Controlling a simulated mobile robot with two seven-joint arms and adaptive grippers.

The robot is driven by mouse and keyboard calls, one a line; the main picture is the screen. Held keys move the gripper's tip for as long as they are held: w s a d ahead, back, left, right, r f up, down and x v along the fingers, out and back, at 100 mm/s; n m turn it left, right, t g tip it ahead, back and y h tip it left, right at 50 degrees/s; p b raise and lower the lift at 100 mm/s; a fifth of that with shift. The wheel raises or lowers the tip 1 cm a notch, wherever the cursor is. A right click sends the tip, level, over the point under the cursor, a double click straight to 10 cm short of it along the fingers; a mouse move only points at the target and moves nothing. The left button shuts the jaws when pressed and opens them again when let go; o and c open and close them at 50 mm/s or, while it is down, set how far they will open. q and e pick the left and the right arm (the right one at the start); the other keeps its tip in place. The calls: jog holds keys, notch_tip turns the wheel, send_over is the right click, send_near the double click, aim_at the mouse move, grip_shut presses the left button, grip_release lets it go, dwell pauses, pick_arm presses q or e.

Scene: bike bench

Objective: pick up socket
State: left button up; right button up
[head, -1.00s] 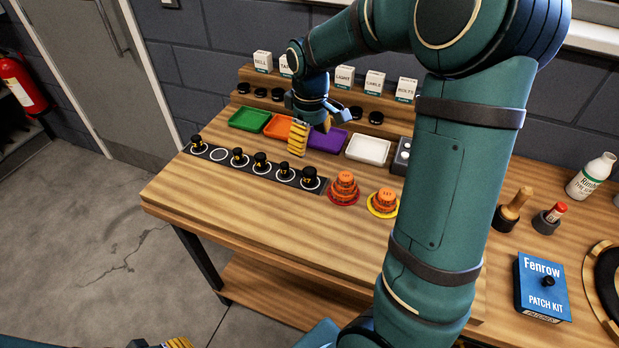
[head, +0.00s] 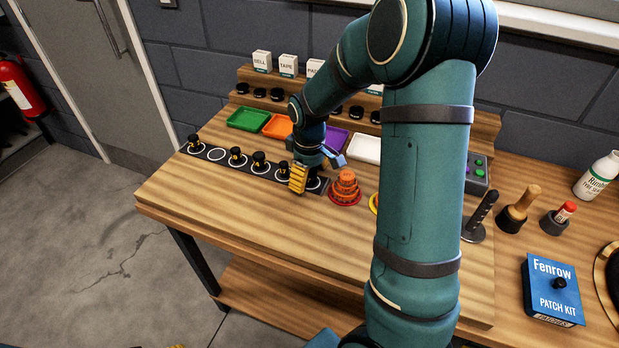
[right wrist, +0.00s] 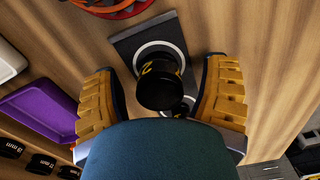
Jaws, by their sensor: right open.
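A dark strip (head: 226,161) on the bench holds a row of black sockets with yellow marks. One position, a bare white ring (head: 217,154), is empty. My right gripper (head: 316,174) is open and low over the right end of the strip. In the right wrist view the end socket (right wrist: 160,86) stands between the two spread yellow-padded fingers (right wrist: 165,95), with gaps on both sides. In the head view that socket is mostly hidden by the gripper. A sliver of yellow at the bottom edge may be my left gripper.
Orange stacked parts (head: 346,186) on a red ring stand just right of the gripper. Green (head: 249,118), orange (head: 278,127) and purple (right wrist: 38,106) trays lie behind. A blue patch kit box (head: 552,290) is at the right. The bench front is clear.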

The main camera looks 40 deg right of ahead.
grip_shut()
jog(key=shift+r, duration=0.1)
dwell(0.3)
